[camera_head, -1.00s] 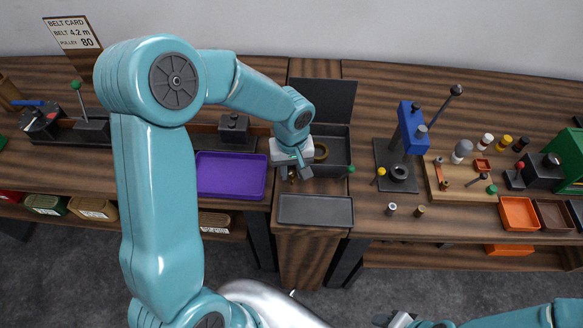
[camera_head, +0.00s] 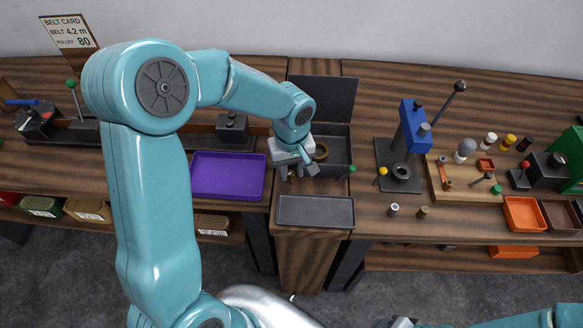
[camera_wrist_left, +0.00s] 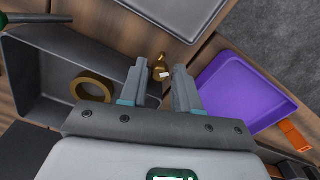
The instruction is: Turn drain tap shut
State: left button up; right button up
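The drain tap is a small brass piece (camera_wrist_left: 160,71) at the outside of a dark grey basin (camera_wrist_left: 40,62), near the basin's corner. My left gripper (camera_wrist_left: 158,84) is open, with one finger on each side of the tap and a gap visible around it. In the head view my left gripper (camera_head: 300,174) is at the front left of the basin (camera_head: 338,146) and hides the tap. A brass ring (camera_wrist_left: 92,86) lies in the basin. My right gripper (camera_head: 402,322) is only partly visible at the bottom edge.
A purple tray (camera_head: 228,176) lies left of the basin and a grey tray (camera_head: 316,211) lies in front of it. A green-knobbed lever (camera_head: 351,169) stands at the basin's right corner. A blue press (camera_head: 411,128) stands farther right.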

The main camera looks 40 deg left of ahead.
aim_at(291, 173)
pick_arm(q)
notch_tip(291, 173, up, 16)
jog(key=p, duration=0.8)
jog(key=shift+r, duration=0.2)
